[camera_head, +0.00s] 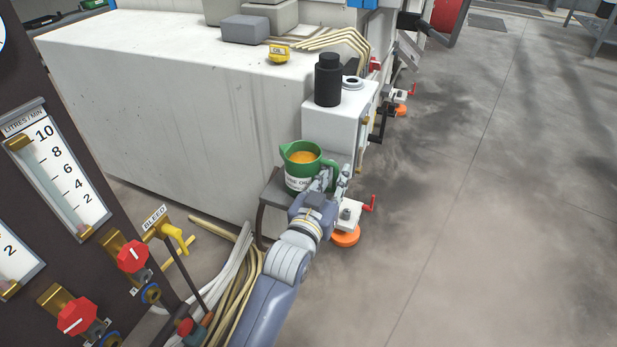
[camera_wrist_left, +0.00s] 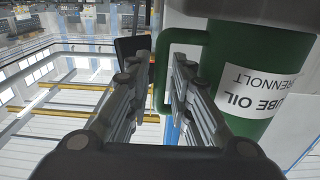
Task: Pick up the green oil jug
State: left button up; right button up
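The green oil jug (camera_head: 291,172) stands upright on a small grey ledge at the front of the white machine. It has a white label and holds orange liquid. My left gripper (camera_head: 334,175) is at its handle, on the jug's right side. In the left wrist view the jug (camera_wrist_left: 245,65) fills the upper right, its label upside down. The two fingers of the left gripper (camera_wrist_left: 163,75) are apart, one on each side of the upright part of the handle. I cannot tell whether they touch it. My right gripper is not in view.
A black bottle (camera_head: 328,82) stands on the white block behind the jug. A red-handled valve (camera_head: 367,204) and an orange foot (camera_head: 345,236) are close to the gripper's right. A gauge panel (camera_head: 60,190) and hoses (camera_head: 238,285) are at left. The floor at right is clear.

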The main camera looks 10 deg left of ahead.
pick_arm(q)
jog(key=shift+w, duration=0.2)
grip_shut()
jog(key=shift+r, duration=0.15)
jog(key=shift+r, duration=0.15)
